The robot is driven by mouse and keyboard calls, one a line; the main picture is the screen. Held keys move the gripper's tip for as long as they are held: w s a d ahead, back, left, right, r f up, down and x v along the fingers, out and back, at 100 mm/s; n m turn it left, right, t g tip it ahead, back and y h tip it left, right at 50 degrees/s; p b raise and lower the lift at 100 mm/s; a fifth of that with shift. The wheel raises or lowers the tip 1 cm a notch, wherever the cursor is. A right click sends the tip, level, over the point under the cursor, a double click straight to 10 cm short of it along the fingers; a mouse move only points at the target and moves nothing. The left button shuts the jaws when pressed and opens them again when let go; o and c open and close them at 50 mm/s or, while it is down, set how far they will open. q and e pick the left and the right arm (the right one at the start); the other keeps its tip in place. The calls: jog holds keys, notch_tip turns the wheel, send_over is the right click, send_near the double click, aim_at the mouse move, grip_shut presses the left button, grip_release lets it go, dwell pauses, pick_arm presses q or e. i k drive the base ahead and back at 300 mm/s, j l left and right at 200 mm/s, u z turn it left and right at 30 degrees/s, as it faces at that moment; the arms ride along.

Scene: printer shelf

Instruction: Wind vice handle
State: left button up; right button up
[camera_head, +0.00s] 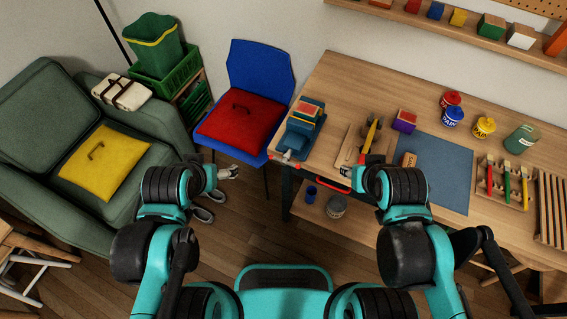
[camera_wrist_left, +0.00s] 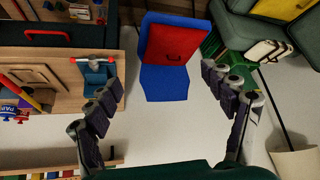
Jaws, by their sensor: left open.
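The blue vice (camera_head: 303,132) sits at the near left corner of the workbench, with coloured blocks at its top. Its handle (camera_head: 286,155) is at the vice's near end, by the bench edge. In the left wrist view the vice (camera_wrist_left: 96,74) is at upper left, and the handle (camera_wrist_left: 90,61) is a crossbar with red ends. My left gripper (camera_head: 230,172) is open and empty, left of the handle and apart from it; its spread fingers show in the wrist view (camera_wrist_left: 160,82). My right gripper (camera_head: 352,172) is at the bench's front edge, right of the vice; its fingers are too small to read.
The workbench (camera_head: 345,85) holds a wooden plane-like tool, a blue mat (camera_head: 440,172), paint pots and a tool rack. A blue chair (camera_head: 262,65) with a red cushion (camera_head: 240,120) stands left of the bench. A green armchair (camera_head: 45,110) is farther left. Cans stand on the lower shelf.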

aim_at(286, 157)
jog(key=j+z, duration=0.2)
jog(key=z, duration=0.25)
jog(key=k+j+z, duration=0.1)
jog(key=z, duration=0.35)
jog(key=k+j+z, duration=0.25)
jog(key=k+j, duration=0.35)
jog(key=j, duration=0.2)
jog(key=k+j+z, duration=0.25)
jog(key=k+j, duration=0.4)
jog(key=j, duration=0.1)
